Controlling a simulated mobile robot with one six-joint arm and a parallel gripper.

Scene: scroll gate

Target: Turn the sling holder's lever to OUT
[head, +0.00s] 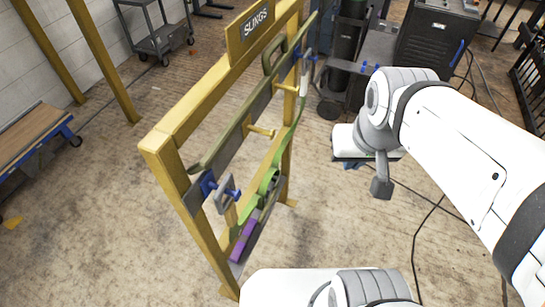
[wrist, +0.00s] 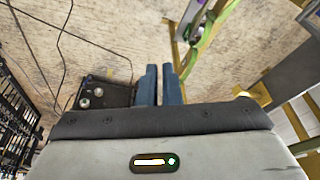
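The sling holder is a yellow frame (head: 215,85) with a SLINGS sign (head: 254,24), standing left of centre in the head view. A long olive bar (head: 225,135) runs along it, ending in a raised green loop handle (head: 285,52). I cannot tell for sure which part is the lever, and no OUT mark is readable. A green sling (head: 268,180) and a purple sling (head: 244,236) hang low. My gripper (wrist: 161,84) points down with its blue fingers a narrow gap apart and empty. In the head view it is right of the frame, apart from it.
Yellow pegs (head: 262,131) and a blue clamp with a grey plate (head: 228,193) stick out from the frame. A dark cabinet (head: 433,45) and a cart stand behind. Cables lie on the floor at the right. Floor between frame and arm is clear.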

